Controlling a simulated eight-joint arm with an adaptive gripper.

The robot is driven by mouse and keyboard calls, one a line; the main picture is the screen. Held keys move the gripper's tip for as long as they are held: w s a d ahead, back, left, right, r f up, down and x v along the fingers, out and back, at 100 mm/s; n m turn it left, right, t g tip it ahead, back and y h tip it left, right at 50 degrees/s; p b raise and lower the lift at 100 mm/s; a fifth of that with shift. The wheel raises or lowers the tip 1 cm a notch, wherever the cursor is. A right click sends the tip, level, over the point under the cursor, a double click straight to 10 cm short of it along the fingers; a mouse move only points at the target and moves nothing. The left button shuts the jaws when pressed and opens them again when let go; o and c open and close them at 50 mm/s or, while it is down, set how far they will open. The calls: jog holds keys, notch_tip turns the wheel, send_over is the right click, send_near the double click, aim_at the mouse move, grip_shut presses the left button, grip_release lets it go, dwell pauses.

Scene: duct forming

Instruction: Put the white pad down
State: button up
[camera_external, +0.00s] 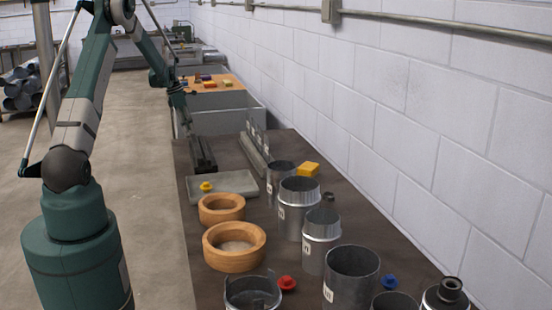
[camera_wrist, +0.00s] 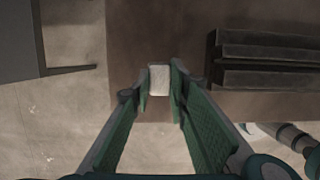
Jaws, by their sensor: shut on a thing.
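The white pad (camera_wrist: 159,79) shows in the wrist view between the tips of my gripper (camera_wrist: 159,85). The green fingers are shut on its two sides. Below it in that view is the brown bench top (camera_wrist: 150,40), close to the bench edge. I cannot tell how high the pad is above the bench. In the external view my gripper (camera_external: 187,95) is at the far end of the bench, left of the grey bin; the pad cannot be made out there.
Dark metal bars (camera_wrist: 265,60) lie right of the pad. A grey bin (camera_external: 235,120) stands at the bench's far end, with a wooden board (camera_external: 222,86) of small coloured things behind it. Metal duct cylinders (camera_external: 297,208) and wooden rings (camera_external: 235,262) fill the near bench.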

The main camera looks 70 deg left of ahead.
jog(key=shift+f, duration=1.7)
jog(key=shift+f, duration=0.1)
jog(key=o, duration=0.9)
jog(key=shift+c, duration=0.2)
jog(key=v, duration=1.2)
jog(key=shift+d, duration=0.1)
